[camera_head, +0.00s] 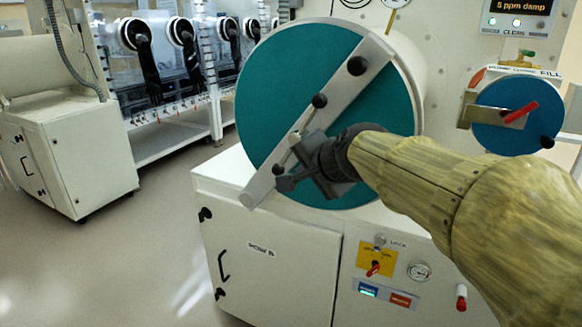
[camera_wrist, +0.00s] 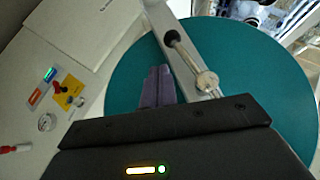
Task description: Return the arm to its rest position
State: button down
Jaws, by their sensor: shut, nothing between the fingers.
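My gripper (camera_head: 322,165) is in front of the large round teal door (camera_head: 275,80), close to the lower part of its diagonal grey bar (camera_head: 330,105). In the wrist view, the fingers (camera_wrist: 158,86) are together with nothing between them. They point toward the teal door (camera_wrist: 240,60), beside the bar and a metal rod (camera_wrist: 190,57) with a dark knob. I cannot tell whether the gripper touches the bar or the door. My arm reaches in from the right and hides part of the door's right side.
Below the door is a white cabinet (camera_head: 270,260) with a yellow lock panel (camera_head: 377,258) and a gauge (camera_head: 419,271). A smaller blue round door (camera_head: 518,118) with a red handle is at the right. Gloveboxes with black gloves (camera_head: 146,65) stand behind. The floor (camera_head: 165,235) at left is clear.

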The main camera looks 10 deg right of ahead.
jog(key=shift+w, duration=0.1)
jog(key=shift+s, duration=0.2)
jog(key=s+f+n+g+h, duration=0.1)
jog(key=s+f+n+g, duration=0.3)
jog(key=f, duration=0.6)
jog(key=s+f+n+g, duration=0.25)
jog(key=s+f, duration=0.35)
jog(key=f, duration=0.4)
jog(key=s+f+n+g+h, duration=0.1)
jog(key=s+f+n+g, duration=0.1)
jog(key=s+f+n, duration=0.6)
notch_tip(320, 180, up, 26)
jog(key=w+m+p, duration=0.2)
jog(key=m+p, duration=0.1)
jog(key=p, duration=2.4)
jog(key=shift+w+d+p, duration=0.3)
jog(key=shift+p, duration=0.1)
jog(key=shift+m, duration=0.25)
